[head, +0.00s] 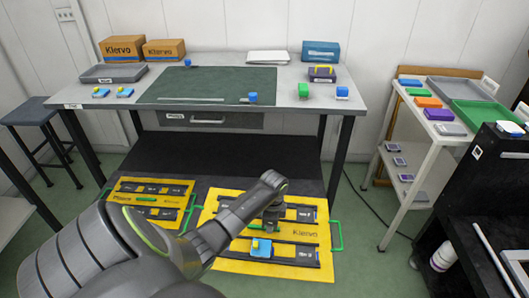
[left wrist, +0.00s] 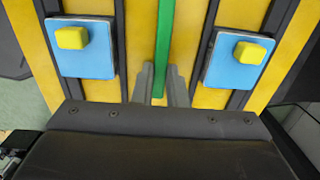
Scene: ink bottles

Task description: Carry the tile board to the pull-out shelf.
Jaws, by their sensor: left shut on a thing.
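My left gripper (head: 270,222) reaches down over the board. Its fingers (left wrist: 160,88) are shut on the green bar. I cannot tell whether the board is lifted. A dark low surface (head: 230,155) lies under the workbench; I cannot tell whether it is the pull-out shelf.
A similar yellow board (head: 150,187) lies to the left. The workbench (head: 300,107) above carries boxes, a grey tray, a green mat and small blocks. A white rack (head: 410,140) with coloured tiles and trays stands right, near a dark unit (head: 500,180). A stool (head: 35,115) stands left.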

